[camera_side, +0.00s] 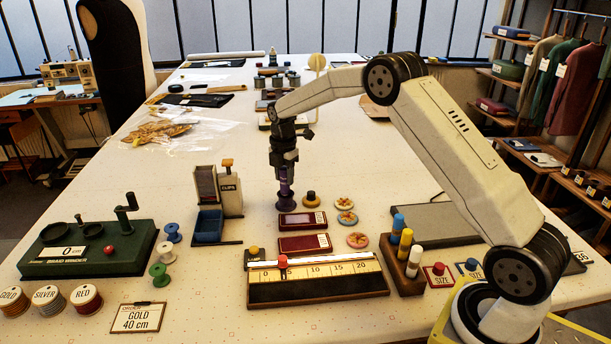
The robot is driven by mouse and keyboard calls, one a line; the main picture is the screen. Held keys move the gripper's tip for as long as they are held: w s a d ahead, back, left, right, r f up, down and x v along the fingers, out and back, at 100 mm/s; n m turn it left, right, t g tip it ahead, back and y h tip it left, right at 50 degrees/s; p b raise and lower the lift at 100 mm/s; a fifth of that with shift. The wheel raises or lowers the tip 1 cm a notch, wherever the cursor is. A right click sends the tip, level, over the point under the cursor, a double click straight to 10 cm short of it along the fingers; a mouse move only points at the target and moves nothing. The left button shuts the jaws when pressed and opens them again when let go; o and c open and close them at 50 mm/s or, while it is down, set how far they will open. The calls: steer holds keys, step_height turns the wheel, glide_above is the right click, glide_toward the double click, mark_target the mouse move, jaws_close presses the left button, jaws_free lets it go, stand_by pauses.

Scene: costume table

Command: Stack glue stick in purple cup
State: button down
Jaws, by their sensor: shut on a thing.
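My gripper (284,172) points straight down above the middle of the table. It is shut on a small dark purple thing (286,199), which has a wider lower end close to the tabletop. I cannot tell whether this is the purple cup, nor whether it touches the table. The fingers hide its upper part. No glue stick can be made out for certain. A wooden block (411,282) at the right holds upright sticks with blue, yellow and white tops (398,222).
Two dark red boxes (303,244) lie just in front of my gripper, with a ruler board (318,286) nearer. Round button-like discs (346,218) lie to the right. A cup dispenser (229,188) and a green winder (88,254) stand left.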

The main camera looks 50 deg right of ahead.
mark_target(285, 185)
steer(key=shift+f, duration=1.3)
steer(key=shift+s+f, duration=0.1)
steer(key=shift+f, duration=0.25)
steer(key=shift+c, duration=1.6)
jaws_free()
step_height(285, 185, up, 13)
steer(key=shift+f, duration=0.15)
